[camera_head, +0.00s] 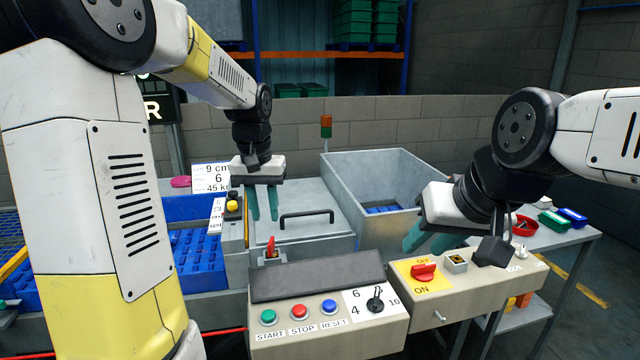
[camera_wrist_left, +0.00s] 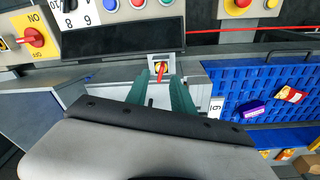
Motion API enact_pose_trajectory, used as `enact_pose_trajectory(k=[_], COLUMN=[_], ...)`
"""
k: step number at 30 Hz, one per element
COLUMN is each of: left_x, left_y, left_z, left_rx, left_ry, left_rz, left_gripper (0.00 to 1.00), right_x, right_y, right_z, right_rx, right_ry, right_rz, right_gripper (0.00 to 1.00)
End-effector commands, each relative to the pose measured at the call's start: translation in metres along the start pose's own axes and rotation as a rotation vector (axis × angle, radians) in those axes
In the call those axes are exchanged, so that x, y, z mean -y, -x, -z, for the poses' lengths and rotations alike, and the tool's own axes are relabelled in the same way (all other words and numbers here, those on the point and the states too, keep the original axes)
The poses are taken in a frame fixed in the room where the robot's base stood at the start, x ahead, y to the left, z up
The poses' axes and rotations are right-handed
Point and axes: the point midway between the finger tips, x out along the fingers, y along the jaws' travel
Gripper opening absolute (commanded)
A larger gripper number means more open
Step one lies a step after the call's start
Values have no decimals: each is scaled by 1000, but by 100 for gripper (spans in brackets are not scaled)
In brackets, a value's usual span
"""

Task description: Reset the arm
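My left gripper (camera_head: 264,218) hangs with its teal fingers pointing down, above the grey metal lid (camera_head: 315,205) and left of its black handle (camera_head: 307,217). Its fingers are apart with nothing between them. They also show apart in the left wrist view (camera_wrist_left: 160,92), with a red switch (camera_wrist_left: 161,68) beyond them. My right gripper (camera_head: 427,240) is at the right, behind the control box with the ON/OFF switch. Its teal fingers point down and left, with a gap between them and nothing seen held. Part of it is hidden by its own wrist.
A button panel (camera_head: 330,337) with START, STOP and RESET buttons stands in front. An open grey bin (camera_head: 370,165) is behind. A blue conveyor (camera_head: 200,260) lies left. The ON/OFF control box (camera_head: 470,285) and side table with small containers (camera_head: 572,217) are right.

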Motion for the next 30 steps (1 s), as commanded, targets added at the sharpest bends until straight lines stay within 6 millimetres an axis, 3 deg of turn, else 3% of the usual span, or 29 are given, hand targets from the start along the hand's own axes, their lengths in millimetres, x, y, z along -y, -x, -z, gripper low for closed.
enact_pose_trajectory(k=[1, 6, 10, 15, 21, 30], left_x=[-2, -10, -16, -22, -28, -28], left_y=[19, 58, 76, 83, 82, 82], left_z=[-16, -70, -114, -160, -187, -191], left_rx=[-42, -166, -260, -367, -434, -443], left_ry=[-1, -6, -9, -12, -14, -14], left_rz=[-8, -46, -78, -115, -141, -145], left_gripper=[29, 29, 29, 29, 29, 29], right_x=[0, 0, 0, 0, 0, 0], right_y=[0, 0, 0, 0, 0, 0], right_z=[0, 0, 0, 0, 0, 0], right_rx=[0, 0, 0, 0, 0, 0], right_ry=[0, 0, 0, 0, 0, 0], right_rz=[0, 0, 0, 0, 0, 0], right_gripper=[34, 34, 34, 34, 34, 34])
